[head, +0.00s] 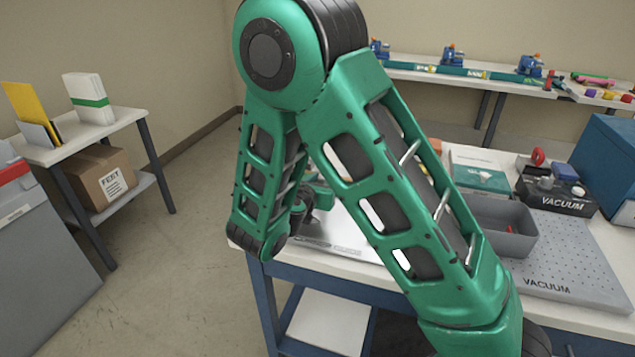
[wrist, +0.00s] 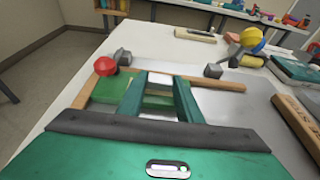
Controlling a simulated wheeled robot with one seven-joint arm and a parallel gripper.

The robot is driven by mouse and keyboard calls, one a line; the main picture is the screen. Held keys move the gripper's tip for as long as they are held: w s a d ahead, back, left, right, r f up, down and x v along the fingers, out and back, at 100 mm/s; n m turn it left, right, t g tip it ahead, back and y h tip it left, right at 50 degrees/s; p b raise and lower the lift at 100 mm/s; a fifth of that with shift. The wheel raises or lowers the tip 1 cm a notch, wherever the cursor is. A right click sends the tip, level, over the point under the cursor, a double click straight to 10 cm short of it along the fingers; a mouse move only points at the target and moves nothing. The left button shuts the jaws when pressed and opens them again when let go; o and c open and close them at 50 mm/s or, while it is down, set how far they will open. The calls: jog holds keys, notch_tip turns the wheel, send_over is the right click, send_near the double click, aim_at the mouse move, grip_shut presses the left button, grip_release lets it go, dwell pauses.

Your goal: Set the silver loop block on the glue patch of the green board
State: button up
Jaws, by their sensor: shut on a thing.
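In the wrist view my gripper (wrist: 161,84) reaches forward with its two green fingers shut on a pale block, which I take to be the silver loop block (wrist: 160,78). Only part of the block shows between the fingertips, and its loop cannot be made out. The green board (wrist: 105,91) lies below and around the fingers, partly hidden by them. The glue patch cannot be told apart here. Whether the block touches the board is unclear.
Wooden strips (wrist: 217,82) edge the board area. A red-knobbed clamp (wrist: 106,67) stands left, a yellow-knobbed clamp (wrist: 250,38) right. In the head view a grey bin (head: 505,226) and a perforated vacuum plate (head: 575,262) lie right.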

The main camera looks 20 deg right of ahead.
jog(key=o, duration=1)
jog(key=shift+f, duration=0.1)
jog(key=v, duration=1.2)
